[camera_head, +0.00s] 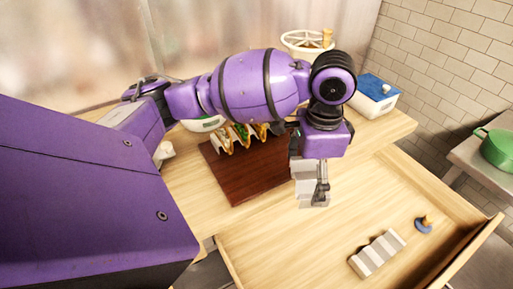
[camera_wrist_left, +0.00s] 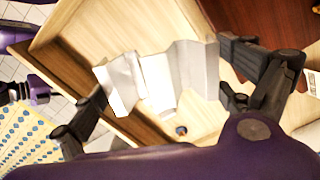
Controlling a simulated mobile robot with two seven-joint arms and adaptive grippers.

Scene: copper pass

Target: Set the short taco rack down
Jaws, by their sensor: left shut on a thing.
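My left gripper (camera_head: 318,183) is shut on a grey zigzag metal taco rack (camera_head: 306,178), held over the inner edge of an open wooden drawer (camera_head: 318,250). In the left wrist view the fingers of the gripper (camera_wrist_left: 160,85) press the two ends of the rack (camera_wrist_left: 195,72). Whether the rack touches anything below cannot be told. A second zigzag rack (camera_head: 377,253) lies in the drawer, to the right of and below the gripper in the head view.
A dark red-brown board (camera_head: 233,180) with filled tacos (camera_head: 238,134) is on the counter (camera_head: 185,190). A blue disc with a knob (camera_head: 424,225) lies in the drawer. A blue-topped white box (camera_head: 376,96) stands behind. A green pot (camera_head: 497,146) sits far right.

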